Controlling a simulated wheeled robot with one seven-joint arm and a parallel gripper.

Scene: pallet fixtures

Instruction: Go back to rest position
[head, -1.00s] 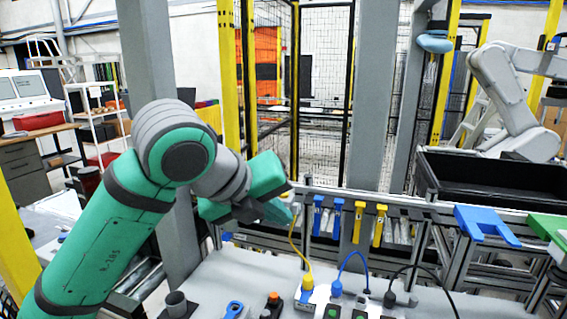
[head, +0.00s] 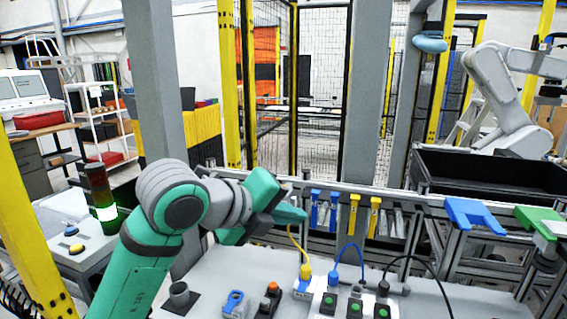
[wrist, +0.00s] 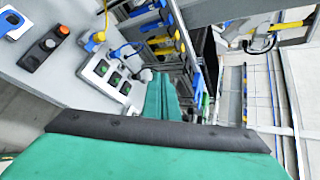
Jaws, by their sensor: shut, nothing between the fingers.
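My gripper (head: 290,212) is at the end of my green and grey arm in the head view, raised above the back part of the grey table (head: 225,268). Its jaws are together with nothing seen between them. In the wrist view the green gripper body (wrist: 155,150) fills the lower part of the picture and points towards the rail of hooks. The gripper looks apart from the table and the cables.
On the table are a yellow plug (head: 305,270), a blue plug (head: 333,278), a black plug (head: 383,288) and button boxes (head: 355,303). Blue and yellow hooks (head: 353,210) hang behind. A black bin (head: 480,172) stands at the right, a signal light (head: 100,195) at the left.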

